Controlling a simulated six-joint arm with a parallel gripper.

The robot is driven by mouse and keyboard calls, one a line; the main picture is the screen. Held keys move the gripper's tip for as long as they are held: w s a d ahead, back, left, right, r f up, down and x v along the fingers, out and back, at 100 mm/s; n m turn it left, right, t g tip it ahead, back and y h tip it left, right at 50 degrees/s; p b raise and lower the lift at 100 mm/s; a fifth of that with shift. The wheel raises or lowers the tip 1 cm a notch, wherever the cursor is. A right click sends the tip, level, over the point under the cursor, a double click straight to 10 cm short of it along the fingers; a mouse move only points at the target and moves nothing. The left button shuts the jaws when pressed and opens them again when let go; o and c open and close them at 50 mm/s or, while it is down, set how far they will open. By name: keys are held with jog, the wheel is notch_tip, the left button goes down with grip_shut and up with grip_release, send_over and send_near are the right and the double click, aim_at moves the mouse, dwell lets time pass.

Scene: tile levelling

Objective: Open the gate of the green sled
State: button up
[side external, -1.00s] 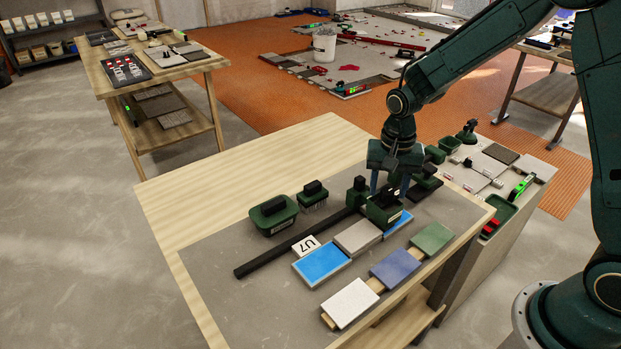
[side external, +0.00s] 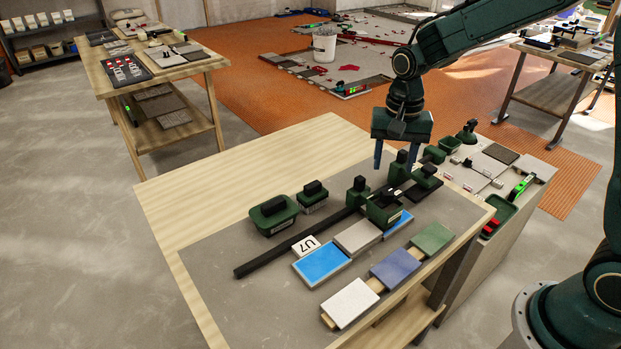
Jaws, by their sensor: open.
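The green sled (side external: 383,213) is a small green box with a dark knob on top. It sits over the end of the row of tiles, across the far blue tile (side external: 399,223), beside the black rail (side external: 290,249). I cannot make out its gate or whether it is open. My gripper (side external: 397,166) is open and empty, fingers pointing down, above and behind the sled and apart from it. A green upright block (side external: 401,164) stands near the fingertips; I cannot tell if they touch it.
Another green block (side external: 358,190) stands by the rail. Two green tools (side external: 273,215) (side external: 313,196) stand behind it. A U7 card (side external: 306,246), a blue tile (side external: 321,264) and a grey tile (side external: 358,237) lie in front.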

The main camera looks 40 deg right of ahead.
notch_tip(320, 180, up, 6)
jog(key=shift+r, duration=0.2)
jog(key=shift+r, duration=0.1)
dwell(0.4)
jog(key=s+r+n+t, duration=0.2)
jog(key=s+r+n, duration=0.1)
jog(key=s, duration=0.8)
jog(key=s+r+n+t, duration=0.3)
jog(key=s+n, duration=0.3)
jog(key=s, duration=0.5)
jog(key=shift+s+a+r+t, duration=0.3)
jog(key=shift+s+a+r, duration=0.1)
jog(key=shift+r, duration=0.1)
